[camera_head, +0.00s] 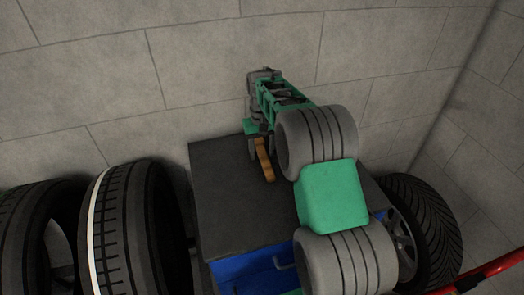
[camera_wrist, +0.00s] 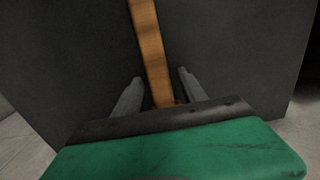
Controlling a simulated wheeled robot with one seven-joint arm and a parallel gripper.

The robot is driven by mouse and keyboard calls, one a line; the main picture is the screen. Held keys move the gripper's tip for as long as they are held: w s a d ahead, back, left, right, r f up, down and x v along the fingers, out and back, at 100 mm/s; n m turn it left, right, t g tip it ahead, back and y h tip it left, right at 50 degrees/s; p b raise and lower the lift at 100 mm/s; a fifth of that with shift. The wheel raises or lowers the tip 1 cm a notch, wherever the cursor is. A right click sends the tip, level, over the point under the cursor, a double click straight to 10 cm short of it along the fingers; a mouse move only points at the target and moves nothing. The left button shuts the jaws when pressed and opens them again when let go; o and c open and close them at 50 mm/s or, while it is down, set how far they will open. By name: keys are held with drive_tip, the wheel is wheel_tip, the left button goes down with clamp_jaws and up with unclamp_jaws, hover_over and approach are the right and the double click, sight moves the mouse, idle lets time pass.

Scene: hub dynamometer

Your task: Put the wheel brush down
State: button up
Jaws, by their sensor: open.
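The wheel brush (camera_head: 265,167) shows as a narrow orange-brown wooden handle on the dark top of a blue cabinet. In the wrist view the handle (camera_wrist: 149,45) runs from the top edge down between my two fingers. My gripper (camera_wrist: 160,76) is open, with a gap between the handle and each finger. In the head view my gripper (camera_head: 261,150) is at the handle's far end, low over the cabinet top. The bristle end cannot be made out in either view. Whether the handle lies fully flat cannot be told.
The blue cabinet (camera_head: 250,272) has a dark top (camera_head: 225,195) with bare room left of the brush. Black tires (camera_head: 135,225) stand at the left. Another tire on a rim (camera_head: 425,225) stands at the right, near a red bar (camera_head: 490,270). A block wall (camera_head: 200,60) is behind.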

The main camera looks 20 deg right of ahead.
sight(262, 150)
wheel_tip(262, 150, up, 12)
drive_tip(key=b, duration=0.1)
drive_tip(key=s+a+r+t, duration=0.1)
drive_tip(key=s+a+r, duration=0.15)
drive_tip(key=s, duration=0.25)
drive_tip(key=s+a+f+t, duration=0.1)
drive_tip(key=s+f, duration=0.2)
drive_tip(key=s, duration=0.7)
drive_tip(key=s+a+f+t, duration=0.1)
drive_tip(key=s+f, duration=0.3)
drive_tip(key=s, duration=0.6)
drive_tip(key=shift+s+f+t, duration=0.15)
drive_tip(key=shift+s+t, duration=0.25)
